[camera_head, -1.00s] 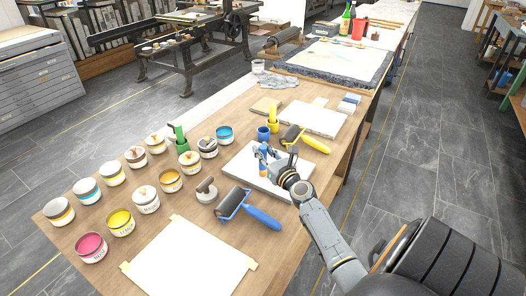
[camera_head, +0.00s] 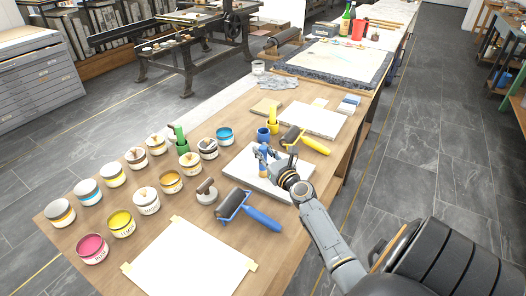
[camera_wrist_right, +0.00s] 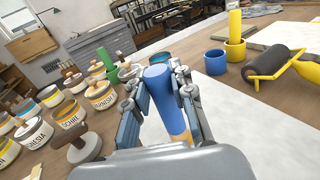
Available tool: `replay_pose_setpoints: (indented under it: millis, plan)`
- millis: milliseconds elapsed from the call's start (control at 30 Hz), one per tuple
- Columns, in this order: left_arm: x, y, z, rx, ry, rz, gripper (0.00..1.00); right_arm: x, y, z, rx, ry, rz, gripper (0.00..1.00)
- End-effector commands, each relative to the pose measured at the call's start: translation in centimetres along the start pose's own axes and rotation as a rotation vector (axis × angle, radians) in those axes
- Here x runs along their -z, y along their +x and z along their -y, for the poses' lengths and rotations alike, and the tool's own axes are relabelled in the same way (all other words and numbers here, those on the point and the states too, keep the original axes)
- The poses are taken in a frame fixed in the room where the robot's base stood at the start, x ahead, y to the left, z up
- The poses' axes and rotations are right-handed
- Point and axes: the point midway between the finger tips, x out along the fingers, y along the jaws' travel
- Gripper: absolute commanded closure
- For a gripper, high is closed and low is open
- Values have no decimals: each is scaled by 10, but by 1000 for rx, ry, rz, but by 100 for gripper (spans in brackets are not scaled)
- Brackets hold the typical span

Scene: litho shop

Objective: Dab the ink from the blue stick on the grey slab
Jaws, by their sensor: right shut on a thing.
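My right gripper (camera_head: 266,156) is shut on the blue stick (camera_head: 264,163) and holds it roughly upright over the pale grey slab (camera_head: 237,166) in the middle of the bench. In the right wrist view the blue stick (camera_wrist_right: 160,85) stands between both fingers (camera_wrist_right: 157,82), with a yellow-orange part low on its right side. The slab's pale top (camera_wrist_right: 222,125) lies behind and to the right. The stick's lower end is hidden, so I cannot tell whether it touches the slab. No ink mark can be made out on the slab. My left gripper is not in view.
A blue cup (camera_head: 263,133) and a yellow stick (camera_head: 272,118) stand behind the slab. A blue-handled roller (camera_head: 248,209) and a knobbed stone (camera_head: 206,191) lie in front. Several ink tins (camera_head: 146,201) fill the left side. A yellow-handled roller (camera_head: 306,140) lies behind right.

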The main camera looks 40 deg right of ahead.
Motion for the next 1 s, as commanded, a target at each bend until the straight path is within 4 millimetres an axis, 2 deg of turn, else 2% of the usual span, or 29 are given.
replay_pose_setpoints:
  millis: [33, 700, 1000]
  plan:
    - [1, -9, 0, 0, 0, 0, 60, -10, 0, 0, 0, 1, 2, 100]
    - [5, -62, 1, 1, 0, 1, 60, -62, 0, 0, 0, 0, 3, 100]
    - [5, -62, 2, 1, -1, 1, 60, -62, 0, 0, 0, 0, 3, 100]
